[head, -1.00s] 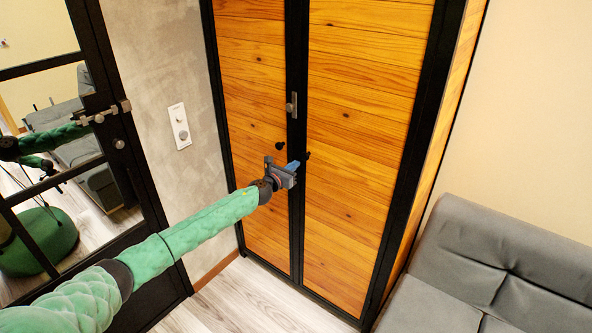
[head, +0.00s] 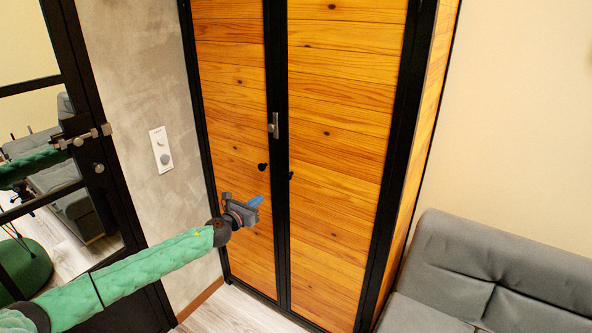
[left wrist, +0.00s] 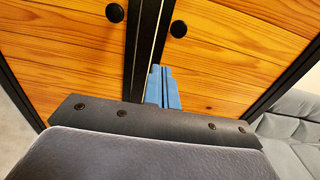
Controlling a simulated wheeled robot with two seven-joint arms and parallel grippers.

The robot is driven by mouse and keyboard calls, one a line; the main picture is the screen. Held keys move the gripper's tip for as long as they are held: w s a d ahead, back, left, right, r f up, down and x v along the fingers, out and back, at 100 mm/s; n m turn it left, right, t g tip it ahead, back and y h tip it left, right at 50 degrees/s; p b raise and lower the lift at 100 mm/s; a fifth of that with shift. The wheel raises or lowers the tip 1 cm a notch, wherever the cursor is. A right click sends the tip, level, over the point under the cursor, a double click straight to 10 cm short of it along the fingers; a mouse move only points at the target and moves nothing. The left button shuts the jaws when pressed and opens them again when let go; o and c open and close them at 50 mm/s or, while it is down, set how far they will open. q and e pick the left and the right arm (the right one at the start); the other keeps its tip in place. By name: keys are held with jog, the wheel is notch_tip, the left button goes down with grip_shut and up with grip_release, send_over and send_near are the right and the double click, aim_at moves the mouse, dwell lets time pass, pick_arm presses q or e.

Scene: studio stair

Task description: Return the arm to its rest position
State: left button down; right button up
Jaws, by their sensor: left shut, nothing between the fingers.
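My left arm reaches in from the lower left of the head view, in a green sleeve. Its gripper (head: 256,203) is shut and empty, with blue fingers pointing toward the wooden cabinet (head: 340,130). In the left wrist view the blue fingers (left wrist: 163,88) show together in front of the seam between the cabinet doors. The gripper looks apart from the cabinet, below its two round black knobs (head: 263,167). Both cabinet doors look closed. My right gripper does not show.
A grey sofa (head: 480,265) stands at the right beside the cabinet. A black-framed glass door (head: 100,130) is at the left. A white switch panel (head: 161,150) is on the grey wall between. A strip of light wood floor (head: 235,312) shows at the bottom.

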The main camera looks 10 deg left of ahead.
pick_arm(q)
jog(key=w+a+r+n+y, duration=0.1)
jog(key=a+n+y, duration=0.3)
jog(key=n, duration=0.7)
jog(key=w+a+n+y, duration=0.1)
jog(key=a+n+y, duration=0.35)
jog(key=n, duration=0.65)
jog(key=s+d+f+n+g, duration=0.35)
jog(key=s+f, duration=0.35)
jog(key=f, duration=0.5)
jog(key=s+d+f+n+g+h, duration=0.1)
jog(key=s+d+f+n+g, duration=0.3)
jog(key=s+f, duration=0.6)
jog(key=s+d+f+n+g, duration=0.3)
jog(key=s+d+f+n, duration=0.25)
jog(key=f, duration=0.85)
jog(key=s+d+f+n+g, duration=0.1)
jog(key=s+d+f, duration=0.3)
jog(key=s, duration=0.9)
jog(key=s+d+f+n+g+h, duration=0.1)
jog(key=s+d+f+g, duration=0.1)
jog(key=s+f, duration=0.8)
jog(key=s+d+f+g+h, duration=0.1)
jog(key=s+d+f, duration=0.4)
jog(key=s, duration=1.2)
notch_tip(320, 180, down, 2)
jog(key=shift+s+d+f+n+g, duration=0.1)
jog(key=shift+s+d+n+g, duration=0.25)
jog(key=shift+g, duration=0.2)
